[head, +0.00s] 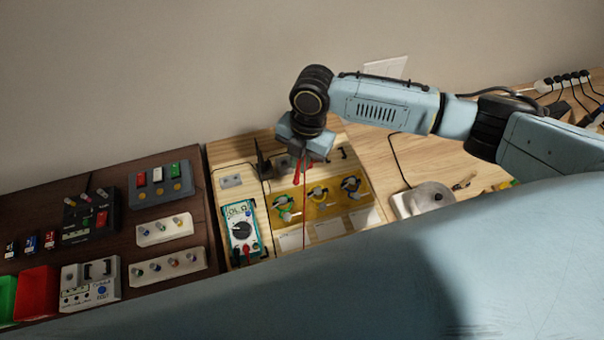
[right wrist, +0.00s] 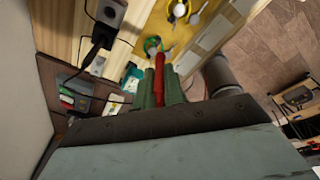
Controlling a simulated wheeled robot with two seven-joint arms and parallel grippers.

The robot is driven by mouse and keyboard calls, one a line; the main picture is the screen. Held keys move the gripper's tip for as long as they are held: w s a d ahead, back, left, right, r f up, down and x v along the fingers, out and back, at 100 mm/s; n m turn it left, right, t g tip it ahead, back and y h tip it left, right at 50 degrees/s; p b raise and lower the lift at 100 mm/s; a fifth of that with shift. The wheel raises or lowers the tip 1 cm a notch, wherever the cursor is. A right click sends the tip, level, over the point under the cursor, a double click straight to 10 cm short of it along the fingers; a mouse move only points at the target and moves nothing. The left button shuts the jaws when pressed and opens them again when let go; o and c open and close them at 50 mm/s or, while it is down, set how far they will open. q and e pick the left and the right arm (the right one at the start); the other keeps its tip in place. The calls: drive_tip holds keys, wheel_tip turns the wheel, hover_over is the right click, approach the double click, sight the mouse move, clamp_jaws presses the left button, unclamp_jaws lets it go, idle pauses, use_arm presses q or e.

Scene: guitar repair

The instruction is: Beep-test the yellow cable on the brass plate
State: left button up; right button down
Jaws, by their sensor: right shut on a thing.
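My right gripper (head: 299,160) is shut on a red probe (head: 298,173) above the back of the brass plate (head: 304,190). In the right wrist view the red probe (right wrist: 158,68) stands between the fingers (right wrist: 158,93). Contact between its tip and anything below cannot be told. Three coiled cables sit on the plate: a green-edged one (head: 284,207) at left, a yellowish one (head: 318,196) in the middle and a darker one (head: 352,187) at right. The teal multimeter (head: 241,230) lies left of the plate, with a red lead running toward the probe. My left gripper is not in view.
A black upright item (head: 262,163) stands behind the plate's left end. A silver device (head: 428,199) with a cable lies to the right. Pedals and small knob trays (head: 164,229) fill the dark board at left. My own blue body part covers the lower right.

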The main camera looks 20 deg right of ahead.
drive_tip(key=d+f, duration=0.4)
drive_tip(key=d, duration=0.2)
drive_tip(key=shift+f, duration=0.3)
drive_tip(key=shift+d, duration=0.1)
idle(0.7)
drive_tip(key=shift+s+f+b, duration=0.1)
drive_tip(key=shift+f+b, duration=0.3)
drive_tip(key=shift+f, duration=0.2)
idle(0.5)
idle(2.4)
drive_tip(key=shift+r+p, duration=0.4)
drive_tip(key=shift+r, duration=2.6)
